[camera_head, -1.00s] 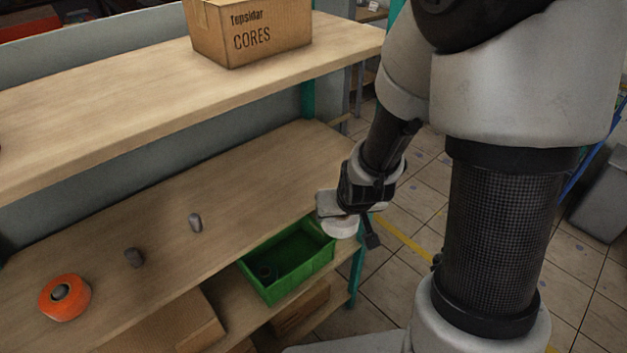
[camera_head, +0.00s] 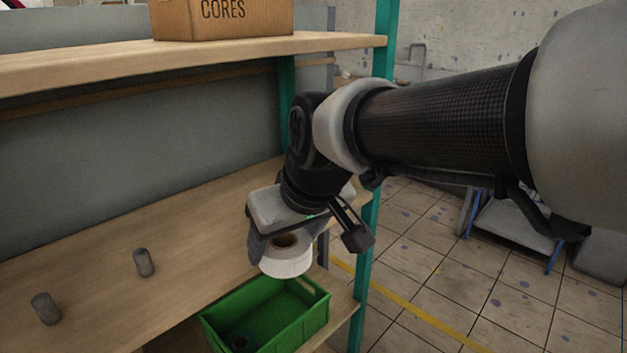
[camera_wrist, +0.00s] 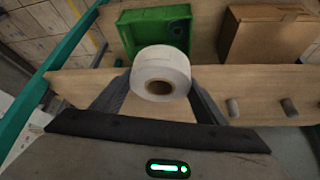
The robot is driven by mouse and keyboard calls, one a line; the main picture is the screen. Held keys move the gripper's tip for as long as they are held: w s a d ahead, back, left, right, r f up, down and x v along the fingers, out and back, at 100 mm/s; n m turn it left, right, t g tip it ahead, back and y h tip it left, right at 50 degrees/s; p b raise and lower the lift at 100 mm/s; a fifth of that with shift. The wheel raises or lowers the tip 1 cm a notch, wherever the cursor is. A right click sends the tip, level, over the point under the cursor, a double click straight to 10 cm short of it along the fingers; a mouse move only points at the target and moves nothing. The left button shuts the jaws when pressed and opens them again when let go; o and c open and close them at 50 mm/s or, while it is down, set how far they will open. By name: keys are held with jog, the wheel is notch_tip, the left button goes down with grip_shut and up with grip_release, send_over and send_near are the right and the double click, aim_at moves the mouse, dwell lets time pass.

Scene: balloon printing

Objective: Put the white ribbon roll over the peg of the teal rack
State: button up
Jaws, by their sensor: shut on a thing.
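The white ribbon roll (camera_head: 288,264) is held between the fingers of my gripper (camera_head: 285,246), its brown core hole facing up in the head view. In the wrist view the roll (camera_wrist: 160,58) sits between both fingertips (camera_wrist: 160,82). The teal rack (camera_head: 383,70) has wooden shelves. Two bare grey pegs, a nearer one (camera_head: 144,262) and a farther-left one (camera_head: 45,308), stand on its lower board, left of my gripper. They also show in the wrist view, right of the roll (camera_wrist: 233,107) (camera_wrist: 289,107). The roll is apart from both pegs.
A green bin (camera_head: 308,305) sits below the roll, with a dark round thing inside. A cardboard box (camera_head: 222,18) stands on the upper shelf (camera_head: 330,42), above the working level. Another cardboard box (camera_wrist: 265,40) is beside the bin. The board around the pegs is clear.

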jog(key=w+a, duration=0.3)
jog(key=w, duration=0.1)
jog(key=w+a, duration=0.3)
jog(key=w, duration=0.2)
jog(key=w+a, duration=0.4)
jog(key=w, duration=0.1)
jog(key=shift+w+b, duration=0.25)
jog(key=shift+b, duration=0.05)
jog(key=shift+f+b, duration=0.7)
jog(key=shift+f, duration=1.05)
jog(key=shift+f, duration=0.15)
jog(key=o, duration=1.1)
